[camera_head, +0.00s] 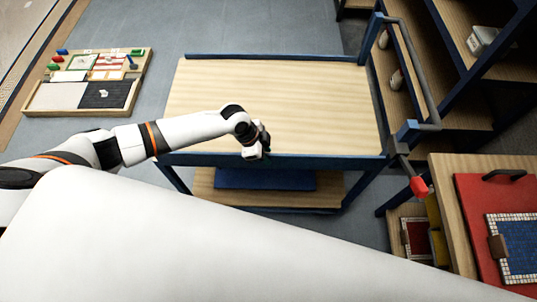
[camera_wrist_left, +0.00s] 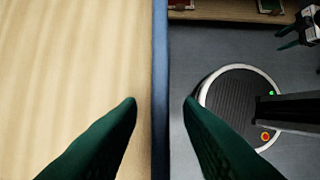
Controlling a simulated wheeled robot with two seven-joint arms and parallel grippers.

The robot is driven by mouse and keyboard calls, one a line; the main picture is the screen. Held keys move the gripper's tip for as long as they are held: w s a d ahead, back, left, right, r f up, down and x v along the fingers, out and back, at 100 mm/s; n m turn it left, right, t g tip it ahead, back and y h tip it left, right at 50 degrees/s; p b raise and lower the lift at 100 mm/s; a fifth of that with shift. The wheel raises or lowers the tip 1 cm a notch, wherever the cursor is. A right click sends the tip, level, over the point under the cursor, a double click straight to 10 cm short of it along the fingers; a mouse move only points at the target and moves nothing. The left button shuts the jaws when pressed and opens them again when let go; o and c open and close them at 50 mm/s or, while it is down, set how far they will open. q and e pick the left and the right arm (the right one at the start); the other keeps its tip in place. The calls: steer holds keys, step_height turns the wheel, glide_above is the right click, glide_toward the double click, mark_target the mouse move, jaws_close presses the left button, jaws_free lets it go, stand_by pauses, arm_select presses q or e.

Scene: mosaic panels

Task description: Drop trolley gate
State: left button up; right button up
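The trolley (camera_head: 285,95) has a bare light wood top, a blue frame and a lower shelf. Its blue front gate rail (camera_head: 330,161) runs along the near side of the top; the same rail (camera_wrist_left: 160,50) runs upright through the left wrist view. My left gripper (camera_head: 258,152) is at this rail, left of its middle. In the wrist view its two dark green fingers (camera_wrist_left: 161,103) are open, one on each side of the rail, with gaps to it. My right gripper (camera_wrist_left: 292,38) seems to show small at the wrist view's upper right; its opening is unclear.
A grey push handle (camera_head: 415,75) stands at the trolley's right, with a red-tipped lever (camera_head: 419,187) near its front corner. Shelving (camera_head: 465,75) stands to the right. A bench with a red mosaic board (camera_head: 475,210) is at lower right. A mosaic tray (camera_head: 85,110) lies at left.

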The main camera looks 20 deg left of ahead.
arm_select(q)
steer(key=shift+x, duration=1.4)
steer(key=shift+c, duration=0.5)
jaws_close()
